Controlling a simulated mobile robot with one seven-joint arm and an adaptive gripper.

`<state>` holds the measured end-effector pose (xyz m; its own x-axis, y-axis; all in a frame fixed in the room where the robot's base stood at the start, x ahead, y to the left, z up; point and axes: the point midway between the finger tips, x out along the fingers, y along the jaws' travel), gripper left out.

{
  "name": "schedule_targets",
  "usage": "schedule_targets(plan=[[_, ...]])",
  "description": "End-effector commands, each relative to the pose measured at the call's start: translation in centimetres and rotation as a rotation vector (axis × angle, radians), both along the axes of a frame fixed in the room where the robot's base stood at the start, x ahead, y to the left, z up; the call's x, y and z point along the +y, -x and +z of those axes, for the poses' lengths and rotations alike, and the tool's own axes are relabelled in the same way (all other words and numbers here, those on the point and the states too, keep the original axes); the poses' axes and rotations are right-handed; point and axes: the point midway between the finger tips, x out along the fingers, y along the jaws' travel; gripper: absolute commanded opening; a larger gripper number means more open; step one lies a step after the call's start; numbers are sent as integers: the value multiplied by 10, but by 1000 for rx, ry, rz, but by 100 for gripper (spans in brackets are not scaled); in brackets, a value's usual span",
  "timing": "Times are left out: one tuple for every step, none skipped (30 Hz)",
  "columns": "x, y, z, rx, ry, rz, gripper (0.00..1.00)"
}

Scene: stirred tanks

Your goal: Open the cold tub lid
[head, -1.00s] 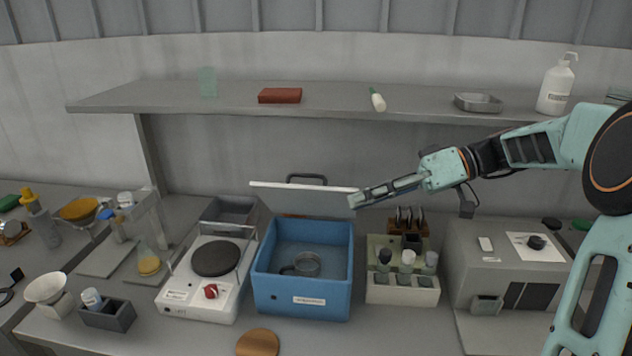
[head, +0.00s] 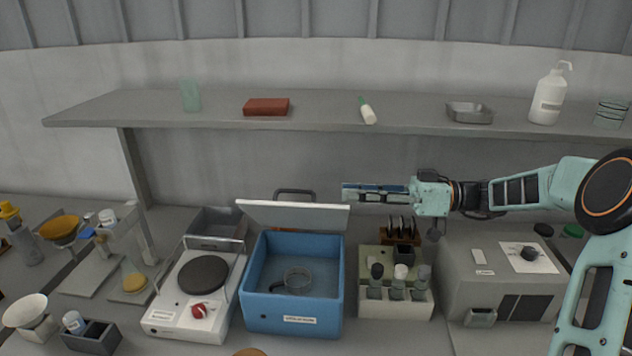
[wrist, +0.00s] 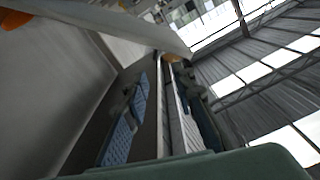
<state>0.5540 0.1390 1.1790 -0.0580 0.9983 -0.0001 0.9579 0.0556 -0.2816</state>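The cold tub (head: 292,308) is a blue box with a label on its front, in the middle of the bench in the head view. Its white lid (head: 290,214) stands raised at the back, tilted, with a dark handle (head: 294,193) behind its upper edge. A clear round vessel (head: 297,280) sits inside the tub. My gripper (head: 346,193) is at the lid's upper right corner, fingers pointing left; I cannot tell whether it touches. In the wrist view the two fingers (wrist: 155,115) show close up, and a pale panel crosses beyond them.
A hot plate (head: 195,290) stands left of the tub and a bottle rack (head: 396,304) right of it. A grey machine (head: 500,275) is further right. A shelf (head: 330,118) with several items runs above my gripper.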

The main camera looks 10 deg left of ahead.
Motion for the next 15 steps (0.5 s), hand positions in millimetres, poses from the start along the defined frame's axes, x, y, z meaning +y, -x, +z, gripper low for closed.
schedule_targets(plan=[[5,-2,-2,-8,-2,1,24],[6,-3,-3,-12,-2,1,24],[8,-4,-5,-16,-2,1,24],[10,-4,-6,-17,-2,1,24],[11,-4,-6,-19,-2,1,24],[14,-4,-6,-20,-3,2,24],[17,-4,-6,-20,-3,2,24],[20,-4,-6,-21,-3,2,24],[25,-3,-6,-20,-2,2,24],[30,-3,-5,-20,-2,3,24],[35,-2,-5,-19,-3,4,24],[43,-2,-5,-18,-2,4,24],[49,-2,-4,-19,-2,3,24],[55,-1,-4,-19,-3,5,24],[63,0,-4,-19,-2,4,24]])
